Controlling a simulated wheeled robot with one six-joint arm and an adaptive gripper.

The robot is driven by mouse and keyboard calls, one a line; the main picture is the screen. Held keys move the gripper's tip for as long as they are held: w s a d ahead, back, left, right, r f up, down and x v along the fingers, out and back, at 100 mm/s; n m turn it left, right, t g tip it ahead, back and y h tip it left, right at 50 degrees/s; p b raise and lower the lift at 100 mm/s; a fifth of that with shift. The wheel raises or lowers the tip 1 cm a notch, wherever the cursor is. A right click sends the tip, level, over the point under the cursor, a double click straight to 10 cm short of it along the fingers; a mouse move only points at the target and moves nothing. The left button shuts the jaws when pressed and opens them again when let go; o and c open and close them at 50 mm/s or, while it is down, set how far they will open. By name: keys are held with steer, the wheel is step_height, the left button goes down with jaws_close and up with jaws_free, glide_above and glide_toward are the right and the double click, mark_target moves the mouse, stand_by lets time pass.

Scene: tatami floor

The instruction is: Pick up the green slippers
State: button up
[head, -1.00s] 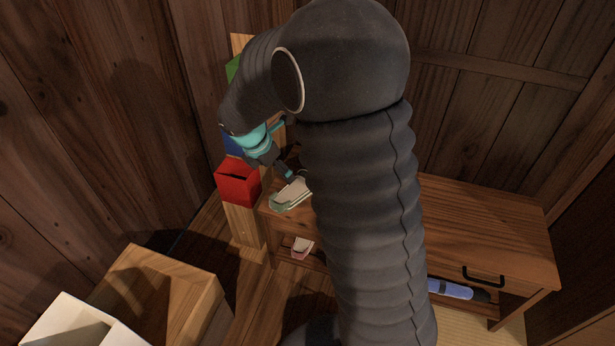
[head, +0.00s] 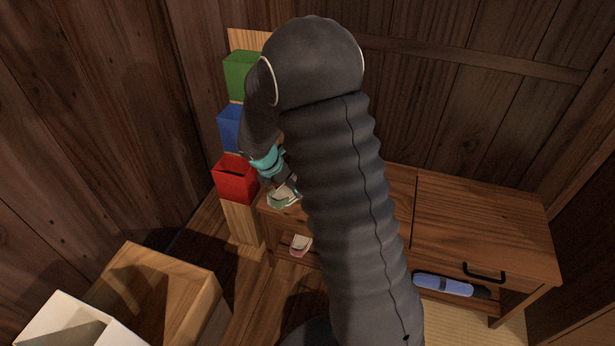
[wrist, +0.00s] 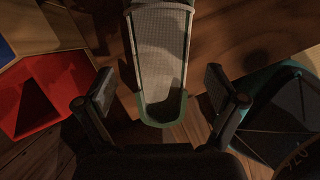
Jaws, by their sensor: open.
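A slipper with a pale grey-white upper and green edge (wrist: 160,60) lies on the wooden top of the low cabinet; its rounded green end points toward my wrist. In the head view the slipper (head: 283,200) shows at the cabinet's left end, partly hidden by my arm. My gripper (wrist: 158,88) is open, with one finger on each side of the slipper and visible gaps on both sides. In the head view my gripper (head: 281,187) is over the slipper and mostly hidden. I cannot tell whether a second green slipper lies behind my arm.
Red (head: 235,180), blue (head: 229,128) and green (head: 241,75) boxes stand on a wooden stand at left. The low cabinet (head: 480,215) holds pink-white (head: 300,245) and blue (head: 443,285) items below its top. A wooden box (head: 150,290) and a white box (head: 75,325) are front left.

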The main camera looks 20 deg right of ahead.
mark_target(289, 190)
steer(key=x, duration=0.3)
steer(key=shift+f, duration=0.1)
steer(key=c, duration=1.5)
